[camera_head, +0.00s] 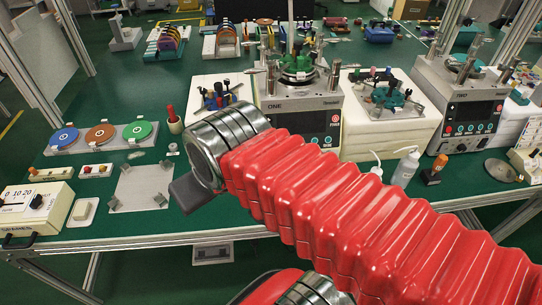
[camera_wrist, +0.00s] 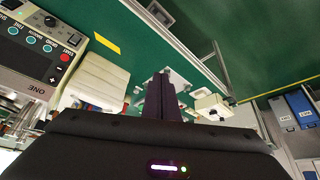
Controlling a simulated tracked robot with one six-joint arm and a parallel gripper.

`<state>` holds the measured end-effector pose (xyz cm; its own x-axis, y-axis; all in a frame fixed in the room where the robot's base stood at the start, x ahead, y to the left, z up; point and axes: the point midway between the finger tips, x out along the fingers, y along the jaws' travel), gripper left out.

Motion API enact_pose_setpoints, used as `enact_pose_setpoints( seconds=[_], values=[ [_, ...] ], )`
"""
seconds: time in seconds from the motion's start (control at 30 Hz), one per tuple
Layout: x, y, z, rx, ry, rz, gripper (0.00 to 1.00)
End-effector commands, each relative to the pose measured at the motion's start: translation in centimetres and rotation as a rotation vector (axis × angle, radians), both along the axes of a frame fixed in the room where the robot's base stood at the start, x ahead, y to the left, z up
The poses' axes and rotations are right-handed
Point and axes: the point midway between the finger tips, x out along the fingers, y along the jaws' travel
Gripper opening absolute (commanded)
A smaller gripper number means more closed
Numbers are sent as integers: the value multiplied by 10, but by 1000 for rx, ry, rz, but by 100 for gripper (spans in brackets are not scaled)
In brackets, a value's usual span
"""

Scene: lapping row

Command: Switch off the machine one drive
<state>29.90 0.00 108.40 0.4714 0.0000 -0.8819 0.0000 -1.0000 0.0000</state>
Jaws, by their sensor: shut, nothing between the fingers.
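Machine ONE (camera_head: 284,104) stands on the green bench near the middle of the head view. Its front panel has a dark display (camera_head: 308,122) and a red button (camera_head: 334,116); my red arm hides the lower panel. I cannot tell which control is the drive's. My gripper (camera_wrist: 166,82) is shut and empty, apart from the panel. In the head view its dark end (camera_head: 188,192) shows partly, left of the metal wrist.
Machine TWO (camera_head: 462,108) stands to the right. A white block with a fixture (camera_head: 372,135) lies between the machines. A bottle (camera_head: 405,167) stands at the right front.

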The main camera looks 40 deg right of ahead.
Motion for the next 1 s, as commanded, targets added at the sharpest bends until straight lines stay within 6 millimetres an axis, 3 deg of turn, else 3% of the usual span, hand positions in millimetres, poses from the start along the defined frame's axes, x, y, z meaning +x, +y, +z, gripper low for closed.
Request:
enact_pose_setpoints(
  seconds=[0.53,0.67,0.87,1.0],
  values=[
    [0,0,0,-2,-1,-1,0],
    [6,-12,0,-29,-13,-18,0],
    [33,-74,0,-179,-70,-83,0],
    [55,-134,4,-338,-124,-116,0]
  ],
)
